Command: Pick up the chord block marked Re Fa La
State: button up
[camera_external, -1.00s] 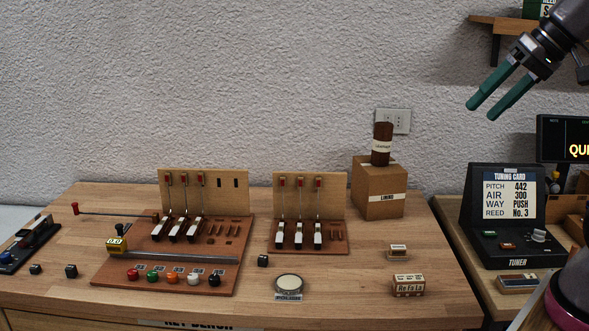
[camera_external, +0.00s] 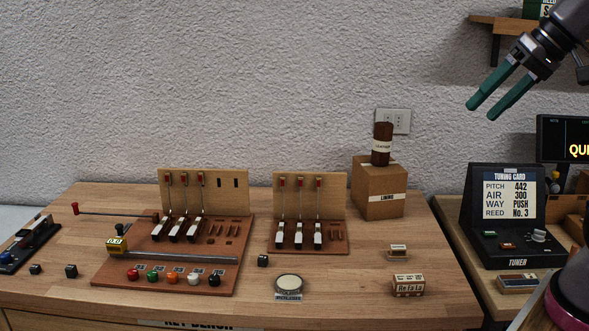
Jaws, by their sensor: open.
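The chord block marked Re Fa La (camera_external: 408,285) is a small wooden block with a white label. It sits on the wooden bench top (camera_external: 345,284) near its front right corner. My gripper (camera_external: 486,113) is open and empty, with two green fingers pointing down and left. It is high up at the right of the picture, in front of the wall, well apart from the block. Nothing hides the block.
Key action boards (camera_external: 310,235) stand further left. A cardboard box (camera_external: 379,189) with a brown roll (camera_external: 382,145) is behind. A tuner (camera_external: 507,216) stands on the right.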

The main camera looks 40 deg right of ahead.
jog(key=shift+o, duration=0.7)
jog(key=shift+f, duration=0.1)
